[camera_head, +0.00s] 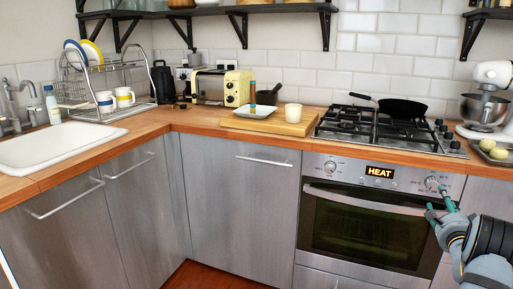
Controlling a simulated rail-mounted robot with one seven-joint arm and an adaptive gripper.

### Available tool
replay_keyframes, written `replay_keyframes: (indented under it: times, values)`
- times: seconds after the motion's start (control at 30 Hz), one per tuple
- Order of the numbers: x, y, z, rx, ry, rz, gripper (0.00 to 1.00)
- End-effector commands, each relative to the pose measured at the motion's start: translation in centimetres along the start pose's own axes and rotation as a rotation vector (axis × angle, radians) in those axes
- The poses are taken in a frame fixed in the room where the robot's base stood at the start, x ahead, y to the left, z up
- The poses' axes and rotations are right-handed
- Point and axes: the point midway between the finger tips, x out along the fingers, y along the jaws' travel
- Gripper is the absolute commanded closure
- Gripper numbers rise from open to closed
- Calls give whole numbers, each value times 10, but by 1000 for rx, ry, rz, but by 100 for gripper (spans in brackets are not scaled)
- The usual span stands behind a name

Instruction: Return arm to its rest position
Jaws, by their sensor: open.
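My gripper (439,206) is at the right, in front of the oven's upper right corner. Its fingers are open and hold nothing that I can see. One teal fingertip overlaps the oven's right knob (432,183) in the picture; I cannot tell whether it touches. My forearm enters from the lower right and hides part of the cabinet front there.
A gas hob (360,124) with a black pan (403,109) sits above the oven. A wooden board (276,122) bears a plate and a cup. A stand mixer (484,108) and a plate of round items (494,152) are at right. The floor (207,275) before the cabinets looks clear.

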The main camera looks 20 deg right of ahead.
Motion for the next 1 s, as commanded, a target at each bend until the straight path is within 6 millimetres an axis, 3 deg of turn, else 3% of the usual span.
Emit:
replay_keyframes:
  times: [0.5,0.73,1.0]
  values:
    - [79,1,2,-1,-2,-1,49]
    - [97,1,3,0,-4,1,49]
    - [102,1,2,0,-2,2,49]
